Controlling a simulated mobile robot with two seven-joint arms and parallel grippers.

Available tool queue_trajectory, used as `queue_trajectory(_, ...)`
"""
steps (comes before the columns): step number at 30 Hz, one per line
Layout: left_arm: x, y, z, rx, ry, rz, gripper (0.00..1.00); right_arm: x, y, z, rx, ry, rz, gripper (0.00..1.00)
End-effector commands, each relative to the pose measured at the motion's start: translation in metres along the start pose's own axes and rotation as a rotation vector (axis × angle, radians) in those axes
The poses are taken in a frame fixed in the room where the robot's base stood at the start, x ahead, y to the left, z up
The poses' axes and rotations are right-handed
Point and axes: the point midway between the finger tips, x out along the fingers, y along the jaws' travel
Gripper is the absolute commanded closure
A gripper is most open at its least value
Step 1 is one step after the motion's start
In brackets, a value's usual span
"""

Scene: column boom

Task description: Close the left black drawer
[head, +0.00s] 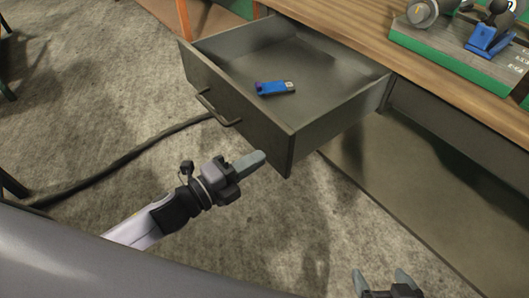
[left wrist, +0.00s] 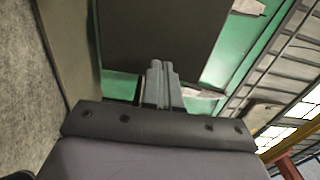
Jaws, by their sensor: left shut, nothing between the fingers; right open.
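The black drawer (head: 236,104) is pulled well out from under the wooden desk in the head view. Its front has a bar handle (head: 218,108), and a blue USB stick (head: 276,88) lies inside it. My left gripper (head: 255,160) is shut and empty, in front of the drawer face near its lower right part. Whether it touches the face I cannot tell. In the left wrist view its closed fingers (left wrist: 158,82) point toward a dark panel (left wrist: 160,35). My right gripper (head: 388,282) is open and empty at the bottom edge, away from the drawer.
The wooden desk top (head: 350,38) runs along the upper right, with a green-edged board (head: 460,62) carrying metal parts and a blue piece. A dark cable (head: 120,162) lies on the grey carpet at the left. The carpet before the drawer is otherwise clear.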

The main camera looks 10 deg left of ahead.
Motion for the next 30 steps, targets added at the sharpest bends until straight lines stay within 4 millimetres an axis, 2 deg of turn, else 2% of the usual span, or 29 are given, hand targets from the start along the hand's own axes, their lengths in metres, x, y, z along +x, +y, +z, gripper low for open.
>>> queue_trajectory(3, 0.015, -0.001, 0.0, 0.0, -0.001, -0.001, 1.0, 0.0, 0.0, 0.001, 0.0, -0.001, 0.0, 0.06)
queue_trajectory(10, 0.03, 0.0, 0.0, -0.001, 0.0, 0.0, 1.0, 0.0, 0.0, 0.002, 0.001, -0.002, 0.001, 0.06)
queue_trajectory(30, 0.033, 0.0, 0.005, 0.001, -0.001, 0.001, 1.0, 0.0, 0.0, 0.004, 0.001, -0.008, 0.0, 0.06)
